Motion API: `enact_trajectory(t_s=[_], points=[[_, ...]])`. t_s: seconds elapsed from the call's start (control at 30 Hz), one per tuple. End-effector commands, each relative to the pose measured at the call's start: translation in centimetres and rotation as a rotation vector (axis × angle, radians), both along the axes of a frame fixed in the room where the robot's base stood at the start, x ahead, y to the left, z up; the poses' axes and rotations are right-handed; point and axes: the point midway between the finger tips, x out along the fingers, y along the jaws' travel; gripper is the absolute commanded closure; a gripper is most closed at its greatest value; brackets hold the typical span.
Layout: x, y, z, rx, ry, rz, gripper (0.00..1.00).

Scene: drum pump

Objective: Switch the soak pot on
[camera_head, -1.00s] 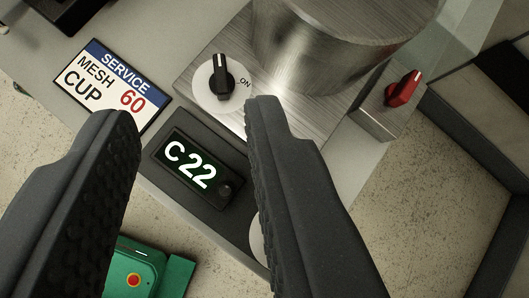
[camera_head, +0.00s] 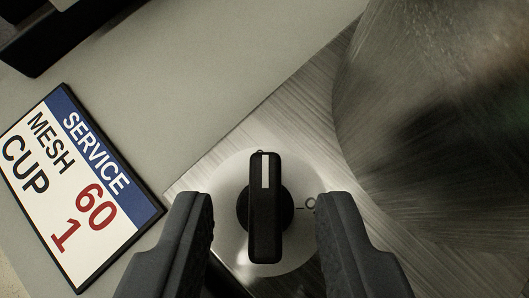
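The soak pot is a brushed-metal cylinder (camera_head: 440,110) on a metal base (camera_head: 310,120), at the right. On the base is a black knob (camera_head: 264,225) with a white pointer line, set on a pale round dial (camera_head: 230,185). The pointer line points up in the picture, and the ON mark to the right of the dial is partly hidden by my finger. My gripper (camera_head: 264,215) is open, with one finger on each side of the knob. There is a gap between each finger and the knob.
A service card (camera_head: 75,190) reading MESH 60, CUP 1 lies at the left. A black object (camera_head: 40,40) is at the top left. Bare grey surface (camera_head: 220,70) lies between them and the pot. The pot's cylinder rises close to the right of the knob.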

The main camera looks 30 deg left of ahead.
Motion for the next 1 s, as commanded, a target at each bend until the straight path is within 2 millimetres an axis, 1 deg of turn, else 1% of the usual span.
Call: enact_trajectory(t_s=[0.03,0.17,0.47,0.5,0.57,0.6,1.0], points=[[0.31,0.13,-0.45,-0.001,0.001,-0.001,0.67],[0.77,0.34,-0.91,-0.001,-0.001,-0.001,0.67],[0.9,0.4,-1.03,-0.001,0.0,-0.002,0.67],[0.9,0.4,-1.02,-0.001,0.0,-0.002,0.73],[0.89,0.39,-1.03,-0.001,0.0,-0.002,0.9],[0.89,0.38,-1.03,-0.001,0.0,-0.002,1.0],[0.81,0.39,-1.03,0.001,0.001,-0.023,1.0]])
